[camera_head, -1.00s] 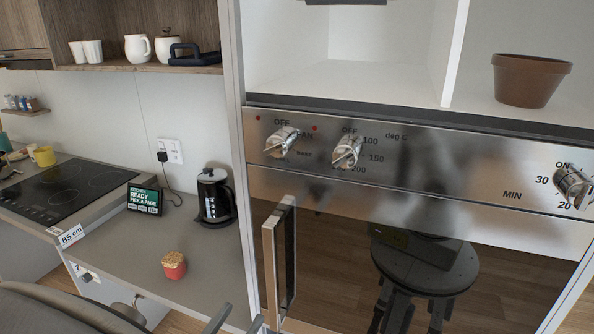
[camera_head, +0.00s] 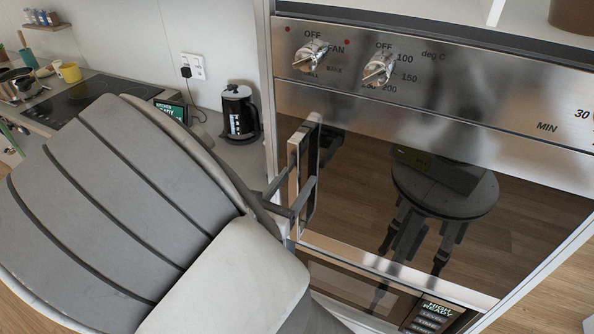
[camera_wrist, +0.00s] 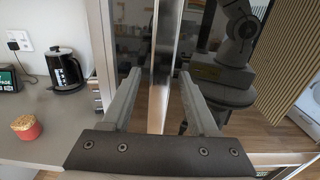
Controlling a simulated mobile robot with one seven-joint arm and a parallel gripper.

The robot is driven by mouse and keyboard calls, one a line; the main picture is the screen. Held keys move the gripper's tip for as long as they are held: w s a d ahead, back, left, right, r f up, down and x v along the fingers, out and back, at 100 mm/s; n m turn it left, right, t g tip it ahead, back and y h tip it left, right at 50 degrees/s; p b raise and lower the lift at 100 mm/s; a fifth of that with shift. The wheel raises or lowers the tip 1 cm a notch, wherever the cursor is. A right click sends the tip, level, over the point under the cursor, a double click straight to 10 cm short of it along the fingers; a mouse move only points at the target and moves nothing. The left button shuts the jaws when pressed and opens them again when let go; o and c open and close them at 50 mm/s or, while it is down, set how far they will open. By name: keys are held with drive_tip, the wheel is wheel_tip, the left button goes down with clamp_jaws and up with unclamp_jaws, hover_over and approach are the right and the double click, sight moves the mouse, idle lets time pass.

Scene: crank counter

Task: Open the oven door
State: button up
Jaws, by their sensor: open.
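The oven door (camera_head: 520,225) is dark glass with a steel frame and looks closed. Its upright metal handle (camera_head: 303,140) is at the left edge of the door. My gripper (camera_head: 304,175) is at the handle with its fingers open. In the wrist view the handle (camera_wrist: 166,50) runs upright between the two spread fingers of my gripper (camera_wrist: 161,74). A gap shows on each side, and I cannot tell if a finger touches it. My arm hides part of the counter.
Control knobs (camera_head: 379,68) sit on the steel panel above the door. A black kettle (camera_head: 238,112) stands on the counter left of the oven. A red pot with a tan top (camera_wrist: 26,127) is on the counter in the wrist view. A hob (camera_head: 85,100) lies further left.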

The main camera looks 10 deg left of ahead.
clamp_jaws()
idle(1.3)
